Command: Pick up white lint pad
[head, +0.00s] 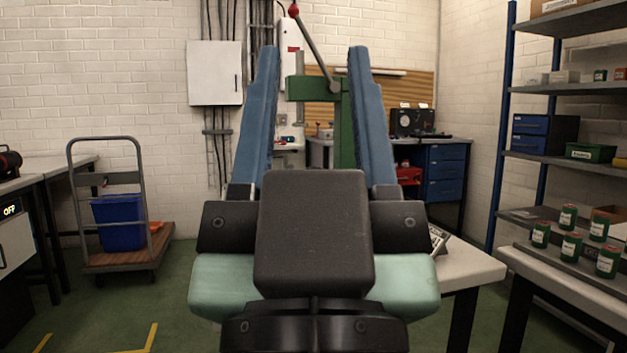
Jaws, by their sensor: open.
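My gripper (313,52) fills the middle of the head view, seen from behind with its two long blue fingers pointing forward. The fingers are wide apart, and I see nothing held between them. I cannot make out a white lint pad for certain in this view. The gripper's dark body hides much of the near table and whatever lies straight ahead below the fingers.
A green lever press (342,115) with a red knob shows between the fingers. A pale table (465,266) stands right of my gripper, with a small keypad-like object (438,238) on it. Several green-red cans (571,245) stand at right. A cart (125,258) with a blue bin stands left.

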